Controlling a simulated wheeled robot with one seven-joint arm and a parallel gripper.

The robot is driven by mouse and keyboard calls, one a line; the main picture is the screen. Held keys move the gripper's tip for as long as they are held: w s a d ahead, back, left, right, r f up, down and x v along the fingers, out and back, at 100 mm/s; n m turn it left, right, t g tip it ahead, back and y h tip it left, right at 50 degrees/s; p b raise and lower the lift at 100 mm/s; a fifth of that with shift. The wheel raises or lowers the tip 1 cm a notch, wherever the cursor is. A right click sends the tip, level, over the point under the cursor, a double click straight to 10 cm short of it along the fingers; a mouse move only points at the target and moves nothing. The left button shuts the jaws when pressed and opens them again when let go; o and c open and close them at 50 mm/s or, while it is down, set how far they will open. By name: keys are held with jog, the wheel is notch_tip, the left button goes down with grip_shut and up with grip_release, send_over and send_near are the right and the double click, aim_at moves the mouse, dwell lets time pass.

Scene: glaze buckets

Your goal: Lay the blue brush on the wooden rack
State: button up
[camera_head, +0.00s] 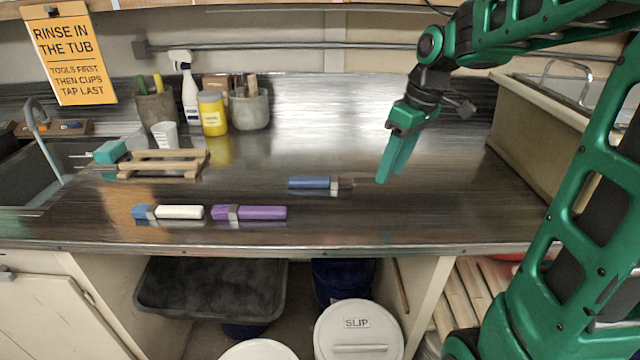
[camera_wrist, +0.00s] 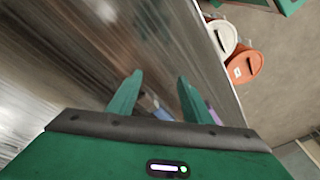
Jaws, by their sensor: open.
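The blue brush (camera_head: 308,182) lies flat on the steel counter near its middle, with its metal ferrule and brownish tip pointing right. The wooden rack (camera_head: 165,154) is a low slatted frame on the counter at the left, beside the sink, with no brush lying on it. My gripper (camera_head: 384,178) points down just right of the blue brush's tip, empty and apart from it. In the wrist view both fingers of my gripper (camera_wrist: 157,82) are spread.
A white-handled brush (camera_head: 180,212) with a blue head and a purple brush (camera_head: 262,213) lie near the front edge. A yellow jar (camera_head: 212,113), spray bottle (camera_head: 190,98) and tool pots stand behind the rack. The counter's right side is clear.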

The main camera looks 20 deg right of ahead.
jog(key=w+a+n+y, duration=0.1)
jog(key=w+a+n, duration=0.3)
jog(key=w, duration=0.2)
jog(key=w+a+n+y, duration=0.1)
jog(key=w+a+n, duration=0.2)
jog(key=w+n, duration=0.3)
jog(key=m, duration=0.1)
send_over(321, 178)
jog(key=s+d, duration=0.1)
jog(key=d, duration=0.1)
notch_tip(321, 178, down, 4)
jog(key=shift+s, duration=0.15)
jog(key=shift+w+x, duration=0.2)
jog(key=shift+x, duration=2.55)
jog(key=shift+d, duration=0.2)
grip_shut()
